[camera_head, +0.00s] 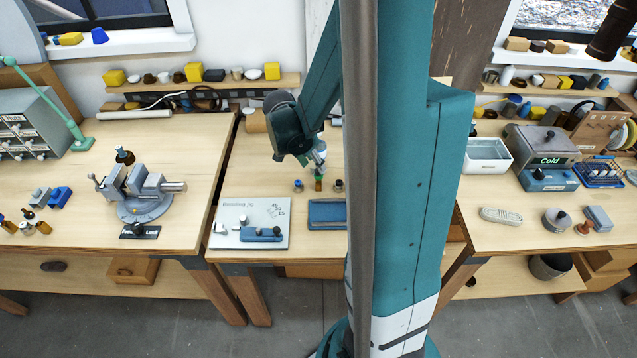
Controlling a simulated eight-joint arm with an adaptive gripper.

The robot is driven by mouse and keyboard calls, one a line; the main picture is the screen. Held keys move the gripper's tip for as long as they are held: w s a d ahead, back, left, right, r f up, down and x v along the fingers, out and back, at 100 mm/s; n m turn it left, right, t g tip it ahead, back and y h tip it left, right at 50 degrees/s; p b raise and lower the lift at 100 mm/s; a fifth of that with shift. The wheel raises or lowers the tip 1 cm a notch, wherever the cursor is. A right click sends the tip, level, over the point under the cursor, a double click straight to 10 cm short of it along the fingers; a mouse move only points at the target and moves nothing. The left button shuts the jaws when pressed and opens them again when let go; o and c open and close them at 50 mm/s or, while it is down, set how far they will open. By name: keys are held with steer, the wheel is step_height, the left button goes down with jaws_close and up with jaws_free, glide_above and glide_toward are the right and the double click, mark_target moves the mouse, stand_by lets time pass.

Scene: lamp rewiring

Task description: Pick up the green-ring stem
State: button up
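A small brown stem with a green band near its top (319,184) stands upright on the middle bench. I take it to be the green-ring stem. My gripper (320,172) points down from the arm directly above it, and its fingertips are at or very close to the stem's top. The fingers are too small to tell whether they are open or shut on it. Two similar small stems stand close by: one with a blue top (298,185) on the left and one with a dark top (338,185) on the right.
A pale board (250,212) with a blue block lies in front on the middle bench, beside a blue tray (326,211). A vise (145,195) stands on the left bench. My arm hides the middle bench's right part. Bare wood lies left of the stems.

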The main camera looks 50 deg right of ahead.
mark_target(319, 178)
steer(key=shift+d+f, duration=0.25)
steer(key=shift+f, duration=0.35)
steer(key=shift+x, duration=2.6)
steer(key=shift+a, duration=0.1)
jaws_close()
